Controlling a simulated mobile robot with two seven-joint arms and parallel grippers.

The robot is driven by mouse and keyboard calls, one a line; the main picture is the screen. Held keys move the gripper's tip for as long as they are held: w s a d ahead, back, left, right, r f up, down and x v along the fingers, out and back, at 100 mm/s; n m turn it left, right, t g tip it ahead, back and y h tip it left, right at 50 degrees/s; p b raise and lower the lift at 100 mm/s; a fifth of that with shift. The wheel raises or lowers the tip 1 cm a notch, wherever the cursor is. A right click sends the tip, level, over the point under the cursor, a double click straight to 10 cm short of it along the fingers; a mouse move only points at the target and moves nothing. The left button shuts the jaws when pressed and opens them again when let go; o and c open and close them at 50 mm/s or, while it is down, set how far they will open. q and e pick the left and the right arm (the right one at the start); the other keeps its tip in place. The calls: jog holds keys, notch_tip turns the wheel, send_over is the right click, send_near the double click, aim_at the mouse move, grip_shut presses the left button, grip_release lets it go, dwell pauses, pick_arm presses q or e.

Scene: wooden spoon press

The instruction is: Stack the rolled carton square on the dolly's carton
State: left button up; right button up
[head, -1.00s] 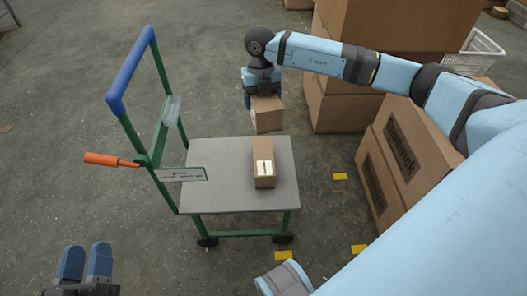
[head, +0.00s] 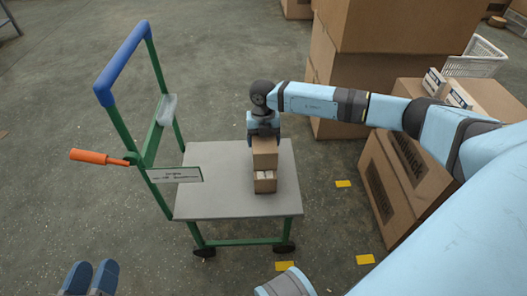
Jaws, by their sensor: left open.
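The dolly (head: 215,205) has a grey deck, green frame and blue push handle. A brown carton (head: 265,185) with a pale label stands on its deck, right of the middle; its upper part is hidden. A second brown carton (head: 265,155) is directly above it, looking roughly in line; I cannot tell whether they touch. My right gripper (head: 264,136), on the arm from the right, is over the upper carton from above and appears shut on it; its fingertips are mostly hidden. My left gripper (head: 90,279) is open and empty at the bottom left, cut by the frame edge.
An orange lever (head: 92,157) and a sign plate (head: 174,175) stick out at the dolly's handle side. Large cartons (head: 400,165) stand right of the dolly, with taller ones (head: 345,85) behind. The floor on the left is clear.

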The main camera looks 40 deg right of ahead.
notch_tip(320, 180, down, 4)
jog(key=shift+r+b, duration=0.1)
jog(key=shift+b, duration=0.65)
jog(key=shift+f, duration=0.25)
pick_arm(q)
jog(key=shift+w+a+f+m, duration=0.15)
jog(key=shift+w+f+m, duration=0.15)
jog(key=shift+f+m, duration=0.1)
pick_arm(e)
jog(key=shift+r, duration=0.15)
